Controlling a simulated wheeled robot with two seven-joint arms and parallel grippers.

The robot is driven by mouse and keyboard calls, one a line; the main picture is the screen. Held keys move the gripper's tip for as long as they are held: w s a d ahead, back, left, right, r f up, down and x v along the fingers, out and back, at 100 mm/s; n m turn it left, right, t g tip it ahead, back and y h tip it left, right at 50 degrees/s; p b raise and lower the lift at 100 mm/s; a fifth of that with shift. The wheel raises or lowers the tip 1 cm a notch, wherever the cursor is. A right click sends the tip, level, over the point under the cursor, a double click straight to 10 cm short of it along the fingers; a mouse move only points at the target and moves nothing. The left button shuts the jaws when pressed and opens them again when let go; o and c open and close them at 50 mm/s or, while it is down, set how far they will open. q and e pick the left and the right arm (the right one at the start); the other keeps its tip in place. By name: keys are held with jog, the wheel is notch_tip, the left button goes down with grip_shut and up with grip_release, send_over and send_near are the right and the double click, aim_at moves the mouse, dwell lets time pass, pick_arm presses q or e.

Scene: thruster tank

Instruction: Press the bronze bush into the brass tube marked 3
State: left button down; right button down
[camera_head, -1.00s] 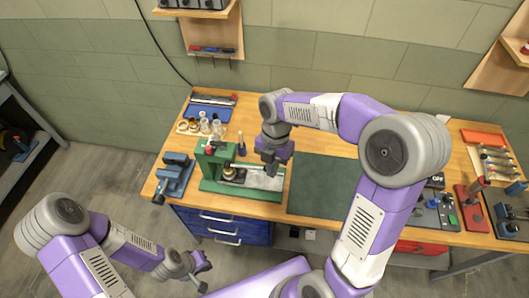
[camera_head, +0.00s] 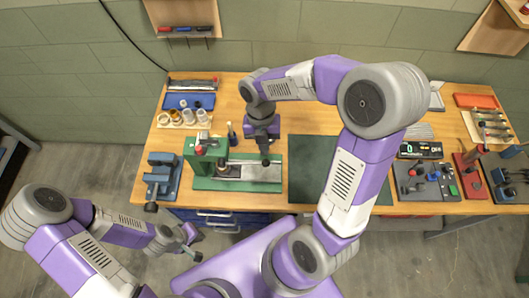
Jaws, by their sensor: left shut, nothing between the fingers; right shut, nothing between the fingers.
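The green press (camera_head: 200,150) stands at the left of the bench, with a steel slide (camera_head: 258,172) running right from it. A small dark and brownish part (camera_head: 222,167) sits under the press head; I cannot tell whether it is the tube, the bush or both. Several small cups or tubes stand on a wooden rack (camera_head: 184,124) behind the press; no numbers are readable. My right gripper (camera_head: 265,158) is shut and empty, pointing down by the back edge of the slide, right of the press head. My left gripper (camera_head: 193,247) is shut and empty, low in front of the bench.
A blue vise (camera_head: 161,178) stands left of the press, and a blue tray (camera_head: 190,101) lies behind the rack. A dark upright tool (camera_head: 231,133) stands behind the press. The green mat (camera_head: 305,175) is bare. Switch boxes (camera_head: 425,183) and a small display (camera_head: 420,150) are at the right.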

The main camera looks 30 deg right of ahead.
aim_at(266, 160)
jog(key=x, duration=0.2)
jog(key=shift+s+f, duration=0.2)
jog(key=shift+s, duration=0.05)
jog(key=shift+w+f, duration=0.1)
jog(key=shift+f, duration=0.45)
